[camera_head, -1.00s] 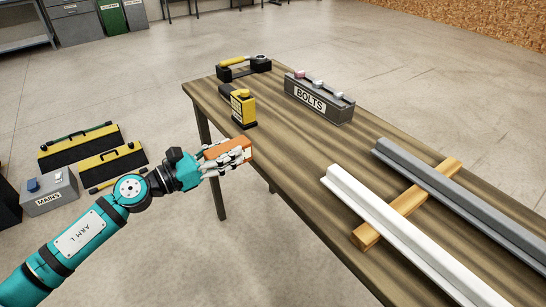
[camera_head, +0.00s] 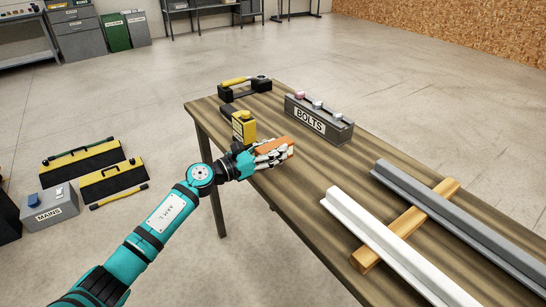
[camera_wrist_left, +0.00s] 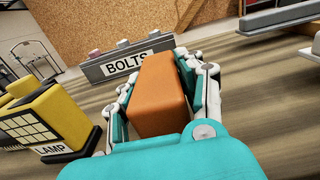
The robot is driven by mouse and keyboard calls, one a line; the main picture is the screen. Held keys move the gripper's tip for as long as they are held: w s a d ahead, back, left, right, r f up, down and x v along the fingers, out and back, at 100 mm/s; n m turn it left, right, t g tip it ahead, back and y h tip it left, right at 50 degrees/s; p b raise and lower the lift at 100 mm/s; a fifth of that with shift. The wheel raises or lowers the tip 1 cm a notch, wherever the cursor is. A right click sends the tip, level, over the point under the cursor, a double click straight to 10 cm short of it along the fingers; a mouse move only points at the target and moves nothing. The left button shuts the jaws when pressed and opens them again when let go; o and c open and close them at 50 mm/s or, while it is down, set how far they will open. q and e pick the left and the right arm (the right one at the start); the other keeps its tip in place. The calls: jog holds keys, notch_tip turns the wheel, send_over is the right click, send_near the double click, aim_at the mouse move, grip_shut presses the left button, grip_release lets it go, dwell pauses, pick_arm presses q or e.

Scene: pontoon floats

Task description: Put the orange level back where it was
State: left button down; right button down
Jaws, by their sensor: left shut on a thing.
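The orange level (camera_head: 276,146) is an orange block held in my left gripper (camera_head: 270,153). The gripper is shut on it, over the left edge of the wooden table (camera_head: 290,190). In the left wrist view the orange level (camera_wrist_left: 158,95) sits between the fingers and points toward the grey box marked BOLTS (camera_wrist_left: 124,62). Whether it touches the table top is hard to tell. My right gripper is not in view.
A yellow lamp (camera_head: 243,126) stands close to the left of my gripper. The BOLTS box (camera_head: 318,122) is behind it. A yellow-handled tool (camera_head: 244,88) lies at the far end. White (camera_head: 385,240) and grey rails (camera_head: 460,215) rest on a wooden bar (camera_head: 368,259) at the right.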

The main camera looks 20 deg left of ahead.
pick_arm(q)
jog(key=shift+f, duration=1.4)
jog(key=shift+f+b, duration=0.15)
jog(key=shift+b, duration=0.15)
jog(key=c, duration=0.8)
grip_release()
